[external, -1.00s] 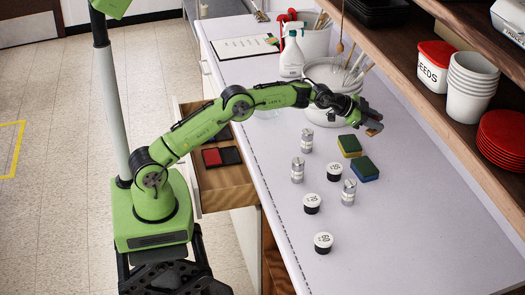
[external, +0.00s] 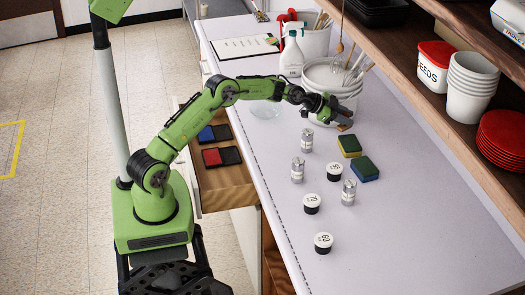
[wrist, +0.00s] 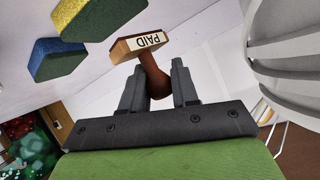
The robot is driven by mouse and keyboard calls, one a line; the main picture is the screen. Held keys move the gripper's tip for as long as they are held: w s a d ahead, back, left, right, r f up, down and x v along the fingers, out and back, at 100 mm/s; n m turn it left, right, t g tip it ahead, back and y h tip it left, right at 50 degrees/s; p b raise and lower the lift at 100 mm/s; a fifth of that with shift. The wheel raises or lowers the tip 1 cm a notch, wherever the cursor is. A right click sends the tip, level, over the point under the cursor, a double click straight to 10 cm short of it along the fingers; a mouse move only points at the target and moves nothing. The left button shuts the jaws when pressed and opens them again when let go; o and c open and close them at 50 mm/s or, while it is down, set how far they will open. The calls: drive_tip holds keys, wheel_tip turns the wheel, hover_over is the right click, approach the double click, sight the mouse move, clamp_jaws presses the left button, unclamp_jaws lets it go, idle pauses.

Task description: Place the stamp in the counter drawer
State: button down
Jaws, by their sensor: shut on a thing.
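The stamp (wrist: 140,44) has a brown wooden handle and a block marked "PAID". In the wrist view my gripper (wrist: 160,82) is shut on its handle, with the block beyond the fingertips. In the external view my gripper (external: 338,118) is over the counter beside the white bucket, and the stamp shows small at its tip (external: 345,127). The counter drawer (external: 224,184) is open at the counter's left side. It holds a blue and black ink pad (external: 214,134) and a red and black ink pad (external: 222,157). Bare drawer floor shows at its near end.
Two sponges (external: 364,169), several small metal canisters (external: 297,170) and black jars with white lids (external: 312,204) stand on the counter. A white bucket (external: 318,104), a spray bottle (external: 291,58) and a clear glass bowl (external: 265,109) are farther back. The shelf edge (external: 440,120) overhangs the right side.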

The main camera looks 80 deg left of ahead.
drive_tip(key=a+f, duration=0.2)
drive_tip(key=s+a+f, duration=0.1)
drive_tip(key=a+f, duration=0.1)
drive_tip(key=s+a+f, duration=0.1)
drive_tip(key=a+f, duration=0.1)
drive_tip(key=f, duration=0.1)
drive_tip(key=shift+s+a+b, duration=0.15)
drive_tip(key=shift+a+b, duration=0.05)
drive_tip(key=shift+b, duration=0.2)
drive_tip(key=shift+f, duration=0.15)
drive_tip(key=c, duration=1.1)
unclamp_jaws()
